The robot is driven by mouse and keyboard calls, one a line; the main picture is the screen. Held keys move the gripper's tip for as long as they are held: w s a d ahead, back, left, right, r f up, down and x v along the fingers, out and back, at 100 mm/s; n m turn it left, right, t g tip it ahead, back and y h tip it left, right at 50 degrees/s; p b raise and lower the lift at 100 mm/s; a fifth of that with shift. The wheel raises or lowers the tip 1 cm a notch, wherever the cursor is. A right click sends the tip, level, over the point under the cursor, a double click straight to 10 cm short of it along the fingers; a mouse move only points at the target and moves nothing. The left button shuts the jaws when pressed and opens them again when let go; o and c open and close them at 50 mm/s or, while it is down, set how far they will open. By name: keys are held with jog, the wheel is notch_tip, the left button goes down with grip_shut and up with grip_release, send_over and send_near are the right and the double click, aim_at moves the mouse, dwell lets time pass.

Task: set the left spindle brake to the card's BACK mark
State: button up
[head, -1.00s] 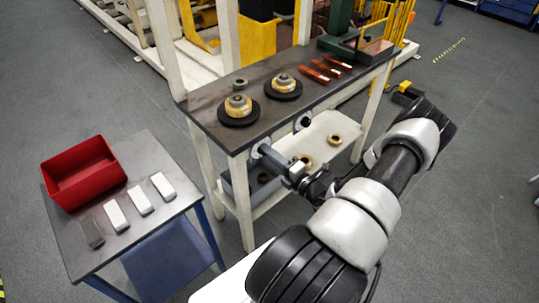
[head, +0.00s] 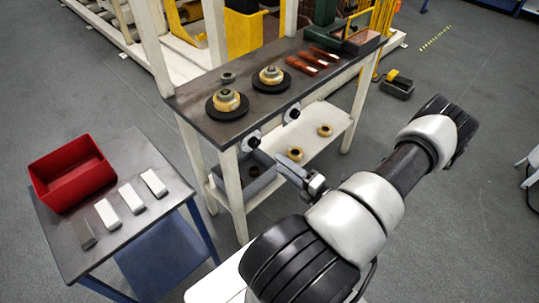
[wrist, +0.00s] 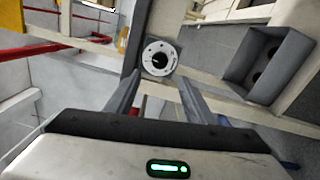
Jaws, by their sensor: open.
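The left spindle brake, a dark knob on a pale round plate (head: 250,140), is on the front edge of the bench below the left spindle (head: 227,101). A second, similar brake (head: 292,113) is to its right, below the right spindle (head: 270,77). My gripper (head: 279,160) is open and empty, in front of the bench, apart from both knobs. In the wrist view, a white plate with a black knob (wrist: 159,57) shows beyond and between my open fingertips (wrist: 158,85); I cannot tell for certain which brake it is. The plate's marks are too small to read.
A lower shelf holds a grey bin (head: 259,178) and brass rings (head: 325,131). Copper-coloured strips (head: 312,60) lie on the bench top. At left, a side table (head: 140,160) carries a red bin (head: 72,178) and several small blocks. Floor right of the bench is mostly clear.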

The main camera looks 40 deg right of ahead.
jog(key=s, duration=0.6)
jog(key=shift+s+d, duration=0.25)
jog(key=shift+w+r, duration=0.1)
